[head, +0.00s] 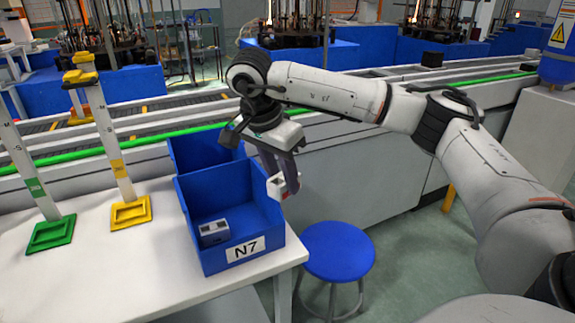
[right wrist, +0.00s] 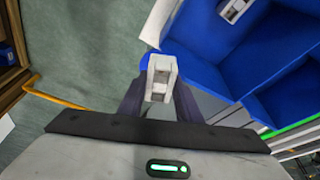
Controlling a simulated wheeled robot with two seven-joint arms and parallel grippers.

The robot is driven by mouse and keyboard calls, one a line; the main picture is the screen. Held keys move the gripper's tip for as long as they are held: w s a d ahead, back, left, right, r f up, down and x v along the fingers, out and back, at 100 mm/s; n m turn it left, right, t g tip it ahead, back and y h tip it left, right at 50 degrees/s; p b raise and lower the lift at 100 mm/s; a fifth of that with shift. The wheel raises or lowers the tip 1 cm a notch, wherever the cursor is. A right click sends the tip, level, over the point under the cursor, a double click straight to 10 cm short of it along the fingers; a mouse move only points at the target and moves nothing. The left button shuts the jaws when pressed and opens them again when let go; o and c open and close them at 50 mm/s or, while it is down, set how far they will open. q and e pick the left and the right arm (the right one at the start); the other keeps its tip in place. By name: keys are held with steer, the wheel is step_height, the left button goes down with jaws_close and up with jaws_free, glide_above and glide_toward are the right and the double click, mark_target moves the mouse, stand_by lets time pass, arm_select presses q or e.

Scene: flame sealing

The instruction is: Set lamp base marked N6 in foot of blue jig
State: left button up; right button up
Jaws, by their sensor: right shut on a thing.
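My right gripper (head: 277,166) is shut on a small whitish lamp base (head: 280,188), above the right edge of the near blue bin. The held base also shows between the fingers in the right wrist view (right wrist: 161,70); I cannot read any mark on it. The near blue bin (head: 204,262) is labelled N7 and holds one grey lamp base (head: 214,232). A second blue bin (head: 190,152) stands behind it, its label hidden. A jig with a green foot (head: 50,233) and one with a yellow foot (head: 131,213) stand on the table. No blue-footed jig is in view.
The white table (head: 150,275) is clear in front of the jigs. A blue stool (head: 338,250) stands on the floor right of the table. A conveyor with a green rail (head: 160,140) runs behind, with machinery beyond it.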

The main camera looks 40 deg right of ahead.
steer(key=s+a+f+n+t+y, duration=0.1)
steer(key=s+a+f+n, duration=0.2)
steer(key=s+a+n, duration=0.2)
steer(key=s+a+f+n+t+y, duration=0.2)
steer(key=s+a+f+n, duration=0.2)
steer(key=a+n, duration=0.8)
steer(key=shift+s+a+f, duration=0.2)
steer(key=shift+s+a, duration=0.6)
steer(key=shift+s, duration=0.35)
